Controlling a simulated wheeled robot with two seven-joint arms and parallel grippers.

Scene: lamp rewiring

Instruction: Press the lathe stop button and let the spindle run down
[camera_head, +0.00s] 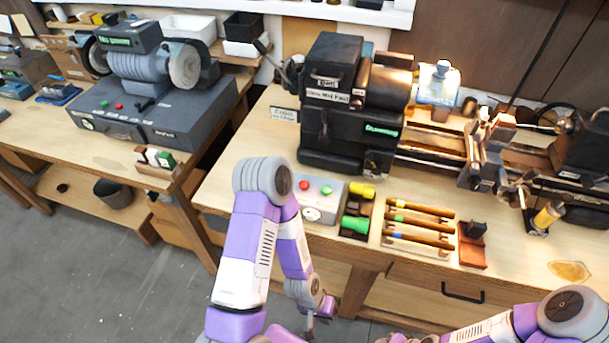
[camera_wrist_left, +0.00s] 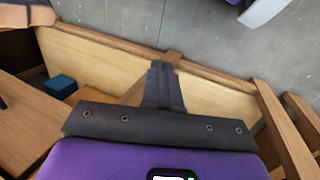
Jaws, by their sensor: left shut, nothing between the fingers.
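The lathe (camera_head: 345,110) stands on the wooden bench, its dark headstock at the left and its bed running right. A grey control box (camera_head: 318,208) sits in front of the headstock, with a red button (camera_head: 304,185) and a green button (camera_head: 327,190) on top. I cannot tell whether the spindle turns. My left gripper (camera_head: 310,330) hangs low in front of the bench, below and apart from the box. In the left wrist view its fingers (camera_wrist_left: 165,88) are shut and empty. My right forearm shows at the lower right; its gripper is out of view.
A yellow and green item (camera_head: 355,225), a rack of wooden-handled tools (camera_head: 416,230) and a small reddish block (camera_head: 472,252) lie right of the box. A grinder-like machine (camera_head: 150,100) stands on the left bench. Free floor lies between the benches.

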